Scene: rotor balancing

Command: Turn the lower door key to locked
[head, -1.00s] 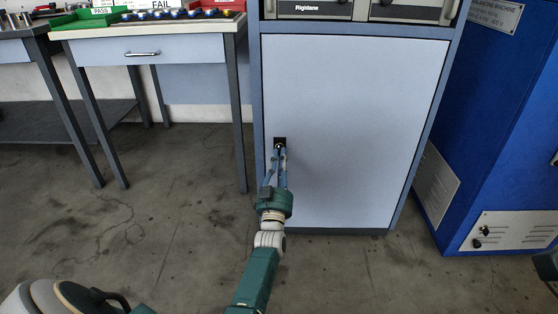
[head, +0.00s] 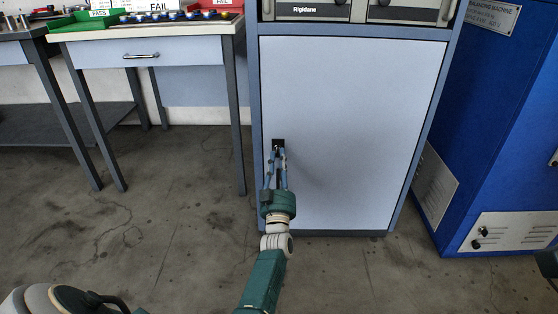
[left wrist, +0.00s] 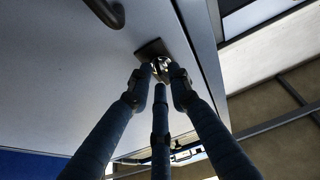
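The lower cabinet door (head: 350,120) is a pale blue-grey panel, closed. Its lock has a black plate (head: 279,142) near the door's left edge; the plate also shows in the left wrist view (left wrist: 152,48). A small shiny metal key (left wrist: 160,67) sits at the plate, partly hidden by my fingers. My left gripper (head: 277,156) is in front of the lock, with its blue fingers spread. In the left wrist view its fingertips (left wrist: 160,76) are around the key, with gaps between them. The key's exact angle is too small to tell. My right gripper is out of view.
A workbench (head: 140,55) with a drawer and a green tray (head: 92,20) stands to the left. A blue machine (head: 500,130) stands to the right. A dark curved bar (left wrist: 103,10) is near the lock in the left wrist view. The floor in front is clear.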

